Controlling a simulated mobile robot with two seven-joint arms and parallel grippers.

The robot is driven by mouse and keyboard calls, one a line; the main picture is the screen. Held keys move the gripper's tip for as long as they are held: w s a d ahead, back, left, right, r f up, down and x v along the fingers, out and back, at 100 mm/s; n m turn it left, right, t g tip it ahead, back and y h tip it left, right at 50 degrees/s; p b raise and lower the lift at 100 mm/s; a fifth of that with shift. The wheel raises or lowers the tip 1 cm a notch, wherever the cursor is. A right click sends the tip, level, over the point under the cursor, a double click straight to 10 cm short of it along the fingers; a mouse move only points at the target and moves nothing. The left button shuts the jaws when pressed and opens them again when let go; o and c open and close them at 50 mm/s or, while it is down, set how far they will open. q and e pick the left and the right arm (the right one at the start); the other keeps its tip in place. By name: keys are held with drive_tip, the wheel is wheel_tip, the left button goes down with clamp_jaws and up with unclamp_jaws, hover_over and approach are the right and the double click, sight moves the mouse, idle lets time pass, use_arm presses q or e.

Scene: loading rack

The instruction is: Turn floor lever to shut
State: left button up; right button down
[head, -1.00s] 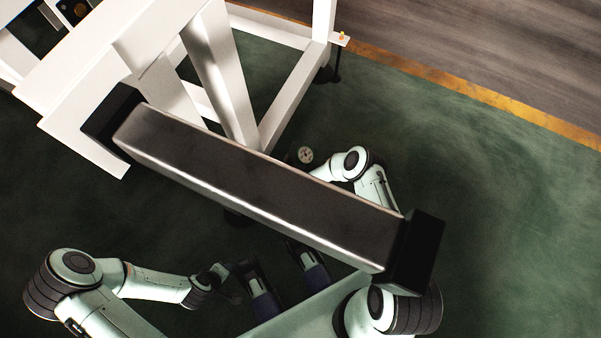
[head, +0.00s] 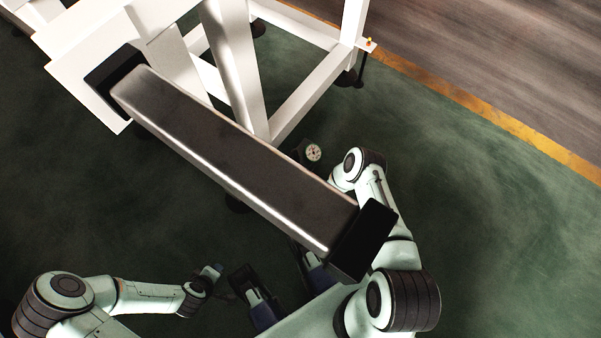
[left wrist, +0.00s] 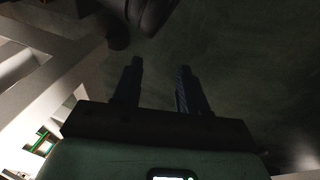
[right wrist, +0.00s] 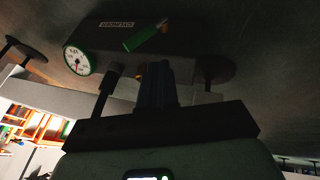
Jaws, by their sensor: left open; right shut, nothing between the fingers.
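In the right wrist view a lever with a green grip (right wrist: 140,38) lies slanted across a dark box (right wrist: 190,62) on the floor. An orange part shows at the lever's upper right end. My right gripper (right wrist: 156,68) is shut and empty, with its fingertips overlapping the box's near side below the lever; I cannot tell whether they touch it. In the head view the dark bar hides this gripper and the lever. My left gripper (left wrist: 158,72) is open and empty over bare floor in the left wrist view.
A long dark bar (head: 235,160) crosses above the floor, beside the white frame (head: 300,95). Green floor at the right is clear.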

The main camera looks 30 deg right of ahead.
use_arm(q)
drive_tip(key=s+a+f+g+b, duration=0.1)
drive_tip(key=s+f+g+b, duration=0.2)
drive_tip(key=s+f, duration=0.3)
drive_tip(key=shift+s+f, duration=0.4)
drive_tip(key=shift+s, duration=0.7)
use_arm(e)
drive_tip(key=w+d+f, duration=0.3)
drive_tip(key=w+f, duration=0.1)
drive_tip(key=f, duration=0.2)
drive_tip(key=shift+f, duration=0.2)
use_arm(q)
drive_tip(key=shift+w, duration=0.1)
use_arm(e)
drive_tip(key=shift+d, duration=0.1)
